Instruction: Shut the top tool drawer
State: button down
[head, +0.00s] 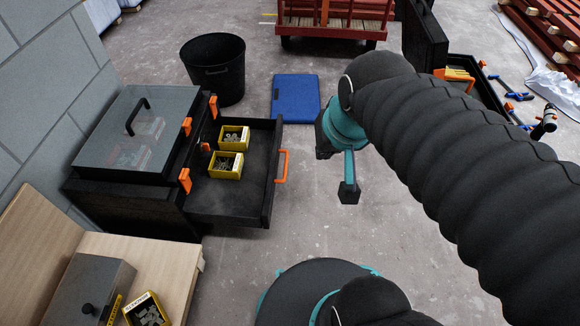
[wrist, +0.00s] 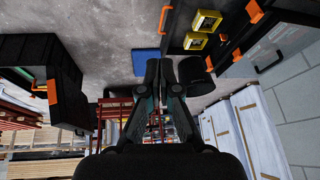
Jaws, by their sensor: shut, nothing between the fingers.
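The black tool chest (head: 130,205) stands against the wall at left, with a clear lid (head: 150,115) on top. Its drawer (head: 235,190) is pulled out to the right, and the orange handle (head: 282,166) is on its front. Two yellow boxes (head: 226,165) of small hardware sit in the drawer. My gripper (head: 348,190) is shut and empty, to the right of the handle with a gap between them. In the wrist view the shut fingers (wrist: 166,65) point up, and the handle (wrist: 164,18) shows above them. The height of my fingertips against the handle is hard to tell.
A black bucket (head: 214,75) and a blue case (head: 296,98) stand behind the drawer. A red cart (head: 330,25) is at the back. An open tool case (head: 470,80) lies at upper right. A wooden bench (head: 150,260) is at lower left. Bare floor lies right of the drawer.

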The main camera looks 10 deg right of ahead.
jog(key=w+f+m+g+y+b, duration=0.15)
jog(key=w+f+m+g, duration=0.25)
jog(key=w+f+m, duration=1.3)
jog(key=w+a+f+m+b, duration=0.1)
jog(key=w+a+f, duration=0.1)
jog(key=f, duration=0.8)
jog(key=w+a+f+m+b, duration=0.1)
jog(key=w+f, duration=0.4)
jog(key=f, duration=0.6)
jog(key=shift+w+a+m+y, duration=0.15)
jog(key=shift+a+m+y, duration=0.2)
jog(key=shift+a+m, duration=0.25)
jog(key=shift+a, duration=0.15)
